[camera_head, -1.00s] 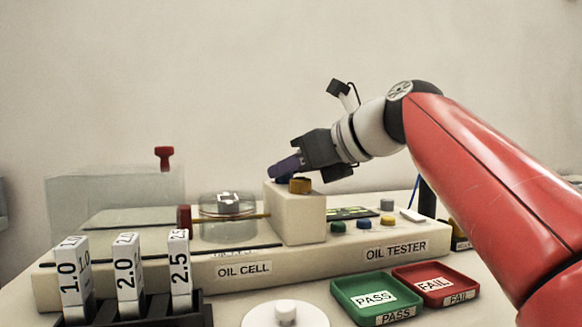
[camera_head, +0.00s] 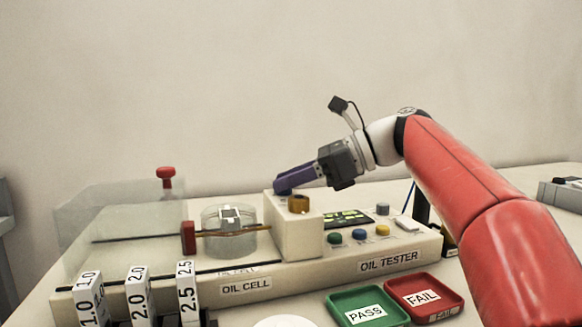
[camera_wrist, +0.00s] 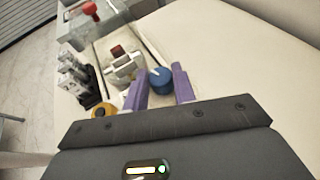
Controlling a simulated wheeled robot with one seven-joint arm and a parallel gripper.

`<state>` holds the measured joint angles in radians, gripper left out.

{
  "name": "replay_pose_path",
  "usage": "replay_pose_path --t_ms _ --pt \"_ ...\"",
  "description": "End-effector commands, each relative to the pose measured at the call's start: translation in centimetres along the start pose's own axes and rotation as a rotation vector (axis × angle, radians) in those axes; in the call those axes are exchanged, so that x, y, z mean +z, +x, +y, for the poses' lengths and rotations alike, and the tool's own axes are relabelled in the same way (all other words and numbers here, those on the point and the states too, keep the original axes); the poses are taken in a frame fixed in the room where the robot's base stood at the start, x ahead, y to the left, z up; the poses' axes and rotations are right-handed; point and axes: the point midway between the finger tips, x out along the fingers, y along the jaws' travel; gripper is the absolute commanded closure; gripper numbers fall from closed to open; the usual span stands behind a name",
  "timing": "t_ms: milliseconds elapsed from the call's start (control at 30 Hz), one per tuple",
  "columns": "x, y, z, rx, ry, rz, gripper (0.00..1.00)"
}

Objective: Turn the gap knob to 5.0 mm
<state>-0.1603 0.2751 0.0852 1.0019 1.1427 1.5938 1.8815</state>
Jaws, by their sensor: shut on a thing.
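My gripper (camera_head: 283,188) reaches in from the right, with its purple fingers low over the top of the cream block on the oil tester (camera_head: 330,262). In the wrist view my gripper (camera_wrist: 162,85) has one finger on each side of a blue knob (camera_wrist: 160,76) with a pale pointer line, and is shut on it. In the head view the fingers mostly hide this knob. A brass knob (camera_head: 298,204) stands beside it, nearer the front; it also shows in the wrist view (camera_wrist: 101,109). No knob scale or gap value is legible.
A clear round cell (camera_head: 229,232) and a red-handled cover (camera_head: 166,176) stand to the left. Numbered gauge blocks (camera_head: 138,290) are at front left. Green PASS (camera_head: 340,299) and red FAIL (camera_head: 452,288) trays lie in front. A small display (camera_head: 347,217) and several buttons sit right of the block.

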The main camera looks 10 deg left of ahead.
Motion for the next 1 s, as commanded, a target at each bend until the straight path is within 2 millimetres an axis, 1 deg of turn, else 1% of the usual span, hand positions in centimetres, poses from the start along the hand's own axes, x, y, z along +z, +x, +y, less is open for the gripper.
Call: replay_pose_path --t_ms 200,400,933,967,1000 --pt "-0.02 0.01 -0.31 0.114 -0.050 -0.003 0.96" --pt "0.02 0.02 -0.34 0.175 -0.075 -0.002 0.96" --pt "0.07 0.03 -0.32 0.197 -0.084 -0.001 0.96" --pt "0.08 0.03 -0.32 0.197 -0.084 -0.001 0.72" --pt "0.08 0.03 -0.32 0.197 -0.084 -0.001 0.67"
